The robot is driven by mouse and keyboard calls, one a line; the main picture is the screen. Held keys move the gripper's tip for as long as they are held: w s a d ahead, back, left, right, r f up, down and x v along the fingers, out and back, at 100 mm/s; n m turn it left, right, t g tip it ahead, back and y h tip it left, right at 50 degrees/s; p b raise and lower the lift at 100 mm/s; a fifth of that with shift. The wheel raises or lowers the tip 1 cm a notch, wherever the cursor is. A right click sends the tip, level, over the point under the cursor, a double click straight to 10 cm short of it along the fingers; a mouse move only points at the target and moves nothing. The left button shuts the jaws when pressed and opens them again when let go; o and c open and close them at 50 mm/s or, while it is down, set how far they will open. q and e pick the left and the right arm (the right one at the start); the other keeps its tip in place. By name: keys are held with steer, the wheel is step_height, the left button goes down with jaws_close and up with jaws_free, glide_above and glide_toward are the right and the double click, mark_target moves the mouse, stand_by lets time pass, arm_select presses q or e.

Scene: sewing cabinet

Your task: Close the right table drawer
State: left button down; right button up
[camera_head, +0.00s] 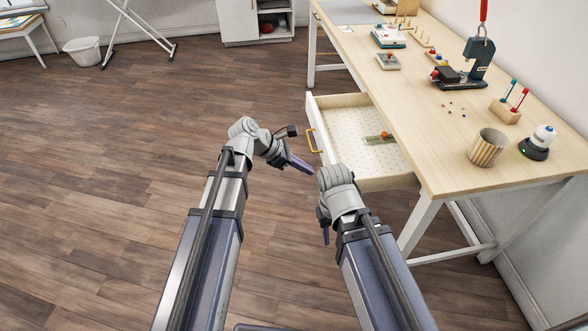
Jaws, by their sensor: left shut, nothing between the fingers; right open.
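The right table drawer (345,111) is pulled out from the wooden table (430,120) toward the left. A small green and orange item (379,139) lies inside. My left gripper (308,169) is shut and empty, its tip pointing right, just below the near end of the drawer front. It looks apart from the handle. My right gripper (326,236) points down below the drawer's near corner; its fingers are mostly hidden by its wrist. It is open.
On the table stand a striped cup (488,147), a white and black device (538,142), a dark press (472,65) and small blocks. A table leg (418,224) stands right of my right arm. The floor (120,170) left of the drawer is clear.

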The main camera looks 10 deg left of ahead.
arm_select(q)
steer(key=shift+w+d+f, duration=0.1)
steer(key=shift+w+d, duration=0.1)
steer(key=shift+d, duration=0.55)
steer(key=shift+w+d+f, duration=0.1)
steer(key=shift+w+d, duration=0.1)
steer(key=shift+d, duration=0.55)
steer(key=shift+w+d+f, duration=0.1)
steer(key=shift+w+d, duration=0.1)
steer(key=shift+d, duration=0.55)
arm_select(e)
steer(key=shift+f, duration=0.25)
